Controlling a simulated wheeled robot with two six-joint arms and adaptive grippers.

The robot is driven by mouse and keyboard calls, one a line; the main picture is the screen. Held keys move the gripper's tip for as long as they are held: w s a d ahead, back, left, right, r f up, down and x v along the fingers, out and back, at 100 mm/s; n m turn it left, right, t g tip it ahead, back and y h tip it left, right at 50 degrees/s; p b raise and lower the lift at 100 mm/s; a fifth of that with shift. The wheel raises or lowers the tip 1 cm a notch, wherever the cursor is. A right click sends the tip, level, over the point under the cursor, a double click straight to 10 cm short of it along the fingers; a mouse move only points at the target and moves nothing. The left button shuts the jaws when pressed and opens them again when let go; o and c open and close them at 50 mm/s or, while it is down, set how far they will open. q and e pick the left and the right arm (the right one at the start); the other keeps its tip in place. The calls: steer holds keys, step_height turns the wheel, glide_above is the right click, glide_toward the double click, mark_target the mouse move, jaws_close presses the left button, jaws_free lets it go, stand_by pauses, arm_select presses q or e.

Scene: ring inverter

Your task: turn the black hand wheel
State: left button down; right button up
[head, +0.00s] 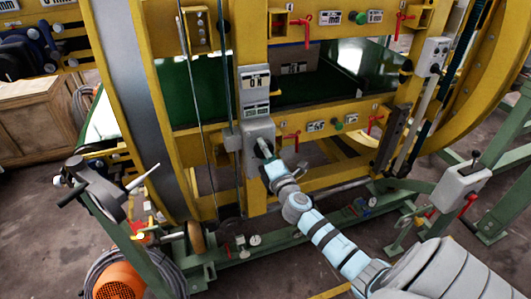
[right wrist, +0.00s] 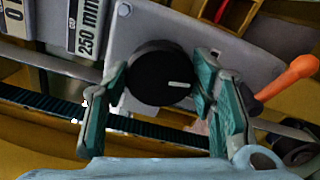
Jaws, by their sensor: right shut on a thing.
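The black hand wheel (right wrist: 150,66) is a round black knob with a short white mark on its face, in the right wrist view. It sits on a grey panel (right wrist: 190,32), beside a plate reading "250 mm" (right wrist: 88,26). My right gripper (right wrist: 160,84) has one finger on each side of the wheel and is shut on it. In the head view my right gripper (head: 264,149) reaches the grey box (head: 258,130) on the yellow frame and hides the wheel there. My left gripper is not in view.
The yellow ring machine (head: 178,150) fills the middle. An orange-red lever (right wrist: 290,76) sticks out right of the wheel in the wrist view. Red handles (head: 292,138) and green knobs (head: 338,125) line the yellow bars. A grey box on a green stand (head: 458,188) is at the right.

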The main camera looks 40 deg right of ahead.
steer(key=o, duration=1.1)
steer(key=shift+o, duration=0.2)
steer(key=v, duration=1.2)
